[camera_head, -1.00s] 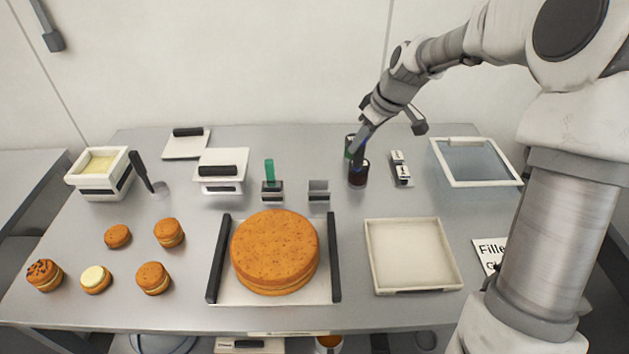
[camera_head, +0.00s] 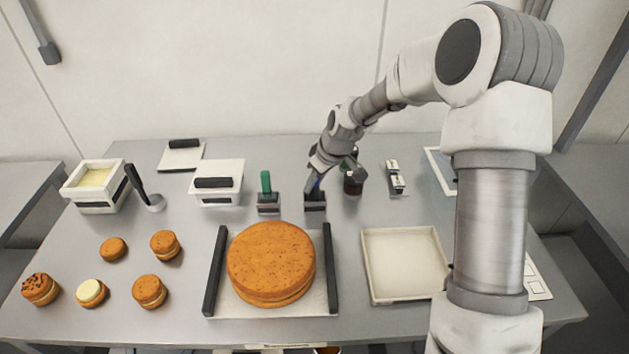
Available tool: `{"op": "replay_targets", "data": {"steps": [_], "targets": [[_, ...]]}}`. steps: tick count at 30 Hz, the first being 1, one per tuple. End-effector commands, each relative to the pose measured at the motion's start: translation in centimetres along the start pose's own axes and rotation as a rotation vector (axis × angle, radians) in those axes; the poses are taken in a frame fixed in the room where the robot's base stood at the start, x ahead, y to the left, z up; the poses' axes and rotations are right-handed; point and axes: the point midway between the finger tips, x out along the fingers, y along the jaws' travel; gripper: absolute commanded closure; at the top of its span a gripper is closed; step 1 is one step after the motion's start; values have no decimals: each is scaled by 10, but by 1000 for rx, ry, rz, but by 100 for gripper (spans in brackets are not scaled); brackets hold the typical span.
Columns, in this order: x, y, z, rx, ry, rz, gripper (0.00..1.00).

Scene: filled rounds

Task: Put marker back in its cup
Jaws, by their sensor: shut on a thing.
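My gripper (camera_head: 314,187) is shut on a slim marker, of which only a small blue part (camera_head: 317,185) shows between the fingers. It is at the right of two small grey holders (camera_head: 315,207). Whether the marker is inside that holder or just above it, I cannot tell. The left holder (camera_head: 268,209) has a green-topped piece (camera_head: 266,182) standing upright in it. A dark cup (camera_head: 353,186) stands just right of my gripper, its upper part partly hidden by my wrist.
A large orange round cake (camera_head: 271,262) lies on a tray with dark side bars in front. An empty cream tray (camera_head: 404,265) is to its right. Several small rounds lie at the left. A white block with a dark handle (camera_head: 217,184) stands left of the holders.

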Motion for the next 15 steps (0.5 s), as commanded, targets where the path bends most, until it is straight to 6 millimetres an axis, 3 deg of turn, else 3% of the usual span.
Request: {"op": "replay_targets", "data": {"steps": [8,9,13,15], "targets": [[4,0,2,0,0,0,100],[2,0,1,0,0,0,64],[2,0,1,0,0,0,41],[2,0,1,0,0,0,41]]}}
